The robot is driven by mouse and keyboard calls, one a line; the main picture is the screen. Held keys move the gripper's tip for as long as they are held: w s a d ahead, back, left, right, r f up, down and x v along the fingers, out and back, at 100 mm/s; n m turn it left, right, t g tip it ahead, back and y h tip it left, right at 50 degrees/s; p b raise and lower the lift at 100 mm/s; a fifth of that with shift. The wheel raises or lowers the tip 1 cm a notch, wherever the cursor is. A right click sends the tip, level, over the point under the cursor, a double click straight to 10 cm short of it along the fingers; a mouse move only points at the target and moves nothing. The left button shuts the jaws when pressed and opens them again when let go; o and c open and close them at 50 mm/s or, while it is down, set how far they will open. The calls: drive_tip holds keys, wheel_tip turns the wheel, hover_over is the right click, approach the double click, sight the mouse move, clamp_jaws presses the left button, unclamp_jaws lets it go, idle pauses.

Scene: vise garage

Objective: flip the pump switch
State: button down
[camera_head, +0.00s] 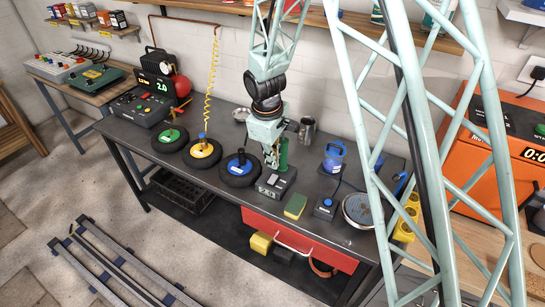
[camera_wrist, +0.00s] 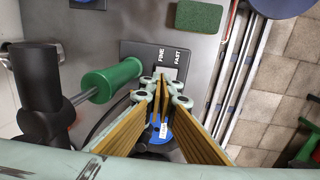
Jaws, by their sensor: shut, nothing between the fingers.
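My gripper (camera_head: 270,161) points down at a grey box (camera_head: 274,184) on the dark bench. In the wrist view, the shut, empty gripper (camera_wrist: 160,84) is at a dark plate (camera_wrist: 142,50) marked FINE and FAST. A pale piece (camera_wrist: 167,72) beside the lettering is partly hidden by the fingers; I cannot tell its position or whether they touch it. Further right, a small dark box (camera_head: 324,209) with a blue top is joined by a cable to a blue device (camera_head: 334,157). I see no readable pump label, so I cannot tell which box carries the pump switch.
A green handle (camera_wrist: 112,80) stands close beside my gripper. A blue-hubbed wheel (camera_head: 239,169) is left of the grey box. A green and yellow sponge (camera_head: 295,206) and a round pan-like disc (camera_head: 359,210) lie to the right. The bench front edge is near.

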sight(274, 179)
drive_tip(key=shift+w+d+f+b, duration=0.1)
drive_tip(key=shift+w+f+b, duration=0.1)
drive_tip(key=shift+f, duration=1.25)
drive_tip(key=shift+w+d+f+b, duration=0.1)
drive_tip(key=shift+w+f+b, duration=0.05)
drive_tip(key=shift+f, duration=1.3)
drive_tip(key=shift+w+d+f+b, duration=0.2)
drive_tip(key=shift+w+f+b, duration=0.25)
drive_tip(key=shift+f, duration=0.15)
drive_tip(key=shift+s+f, duration=0.1)
drive_tip(key=shift+s, duration=0.15)
drive_tip(key=shift+s, duration=0.2)
drive_tip(key=shift+s+a+b, duration=0.25)
drive_tip(key=shift+s+b, duration=0.1)
drive_tip(key=shift+s, duration=0.1)
